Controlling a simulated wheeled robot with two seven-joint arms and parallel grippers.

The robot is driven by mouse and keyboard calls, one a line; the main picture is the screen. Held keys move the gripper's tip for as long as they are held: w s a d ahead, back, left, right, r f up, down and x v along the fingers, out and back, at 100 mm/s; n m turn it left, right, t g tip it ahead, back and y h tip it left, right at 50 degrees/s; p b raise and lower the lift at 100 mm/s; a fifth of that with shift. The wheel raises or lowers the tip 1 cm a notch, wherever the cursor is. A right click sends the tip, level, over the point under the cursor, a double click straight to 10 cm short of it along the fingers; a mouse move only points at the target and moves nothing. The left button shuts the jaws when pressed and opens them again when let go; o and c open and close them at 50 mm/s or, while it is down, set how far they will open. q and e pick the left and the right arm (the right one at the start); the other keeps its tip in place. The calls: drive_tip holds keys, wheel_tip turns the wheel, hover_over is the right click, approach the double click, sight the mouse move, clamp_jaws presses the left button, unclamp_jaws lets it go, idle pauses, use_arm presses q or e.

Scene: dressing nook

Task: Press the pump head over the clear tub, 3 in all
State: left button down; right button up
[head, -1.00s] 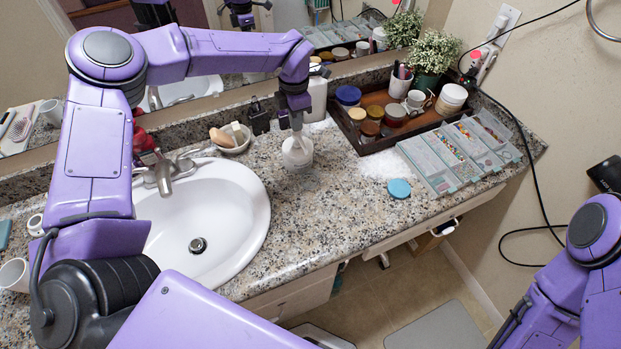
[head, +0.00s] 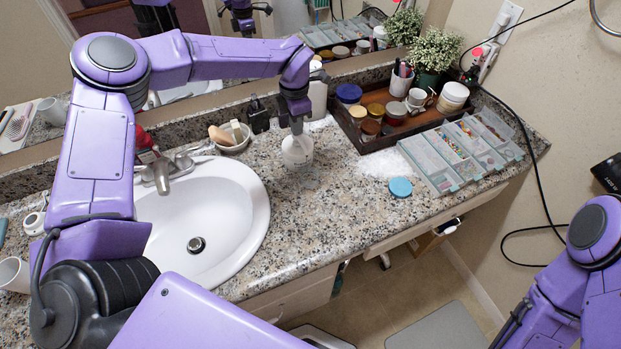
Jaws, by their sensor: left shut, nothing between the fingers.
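The clear tub (head: 298,153) stands on the granite counter, right of the sink. My left gripper (head: 296,130) points down just above it, its fingers shut with nothing between them. A white bottle (head: 318,97) stands behind the gripper, against the backsplash. The pump head is hidden behind my left gripper and wrist, so I cannot tell whether the fingers touch it or how far down it is. What the tub holds is too small to make out. My right arm is at the lower right, its gripper outside the view.
A soap dish (head: 232,138) and dark bottle (head: 258,115) stand behind. A wooden tray (head: 365,145) of jars, a bead organizer (head: 440,180), and a blue lid (head: 401,187) are to the right. White powder lies nearby.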

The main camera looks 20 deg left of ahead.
use_arm(q)
drive_tip(key=shift+f, duration=0.3)
drive_tip(key=shift+r, duration=0.1)
drive_tip(key=shift+r+p, duration=1.15)
drive_tip(key=shift+r, duration=0.3)
drive_tip(key=shift+r, duration=0.15)
wheel_tip(320, 180, up, 6)
drive_tip(key=p, duration=0.4)
drive_tip(key=shift+p, duration=0.4)
